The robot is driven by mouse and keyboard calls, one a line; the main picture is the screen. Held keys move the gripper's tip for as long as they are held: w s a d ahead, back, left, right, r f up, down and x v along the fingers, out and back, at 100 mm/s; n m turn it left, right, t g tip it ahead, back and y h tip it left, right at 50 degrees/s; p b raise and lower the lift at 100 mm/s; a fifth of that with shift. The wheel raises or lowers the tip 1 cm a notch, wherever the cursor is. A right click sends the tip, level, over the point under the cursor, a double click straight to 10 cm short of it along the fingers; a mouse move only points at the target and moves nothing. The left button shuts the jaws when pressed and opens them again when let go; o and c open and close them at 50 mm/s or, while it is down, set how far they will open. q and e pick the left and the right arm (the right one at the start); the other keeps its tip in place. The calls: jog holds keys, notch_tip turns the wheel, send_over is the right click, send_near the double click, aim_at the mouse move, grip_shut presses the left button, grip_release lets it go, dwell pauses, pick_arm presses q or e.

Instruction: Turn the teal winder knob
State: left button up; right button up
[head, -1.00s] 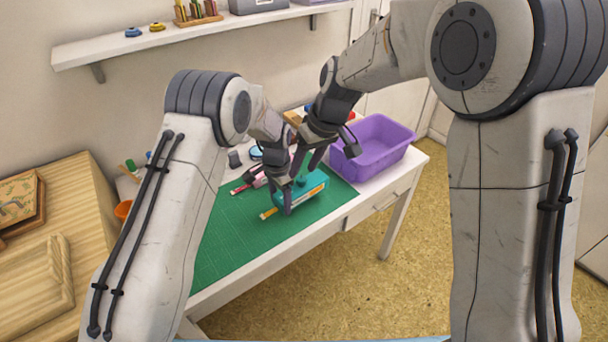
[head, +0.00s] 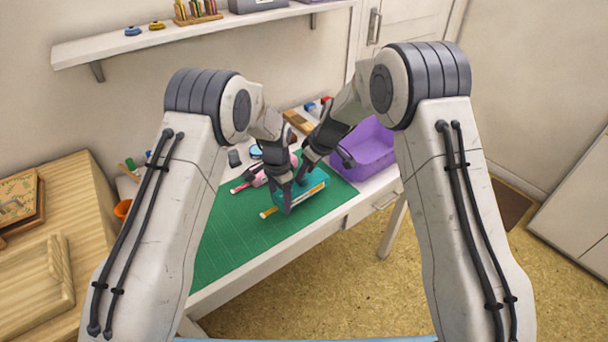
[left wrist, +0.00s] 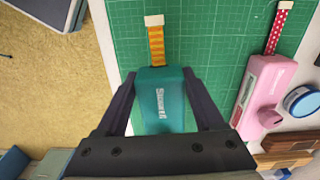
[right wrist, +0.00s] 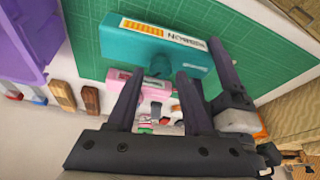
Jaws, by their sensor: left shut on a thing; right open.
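The teal winder (head: 312,189) stands on the green mat with an orange-striped tape (left wrist: 157,45) coming out of one end. My left gripper (head: 287,200) is shut on its body, with a finger on each side in the left wrist view (left wrist: 160,78). The teal knob (right wrist: 158,66) sticks out of the winder's face in the right wrist view. My right gripper (right wrist: 158,80) is open, its two fingertips on either side of the knob; I cannot tell if they touch it. In the head view, my right gripper (head: 304,172) partly hides the knob side.
A pink winder (left wrist: 264,90) with a red dotted tape lies close by on the mat (head: 230,235). A purple bin (head: 368,150) stands to the right on the table. Wooden-handled stamps (right wrist: 75,97) lie behind. The mat's front left is clear.

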jog(key=shift+x, duration=1.1)
grip_shut()
jog(key=shift+s+a+m+t+h, duration=0.1)
jog(key=shift+m+t+h, duration=0.25)
jog(key=shift+m, duration=0.8)
jog(key=shift+m+t+h, duration=0.35)
jog(key=shift+m, duration=0.8)
grip_release()
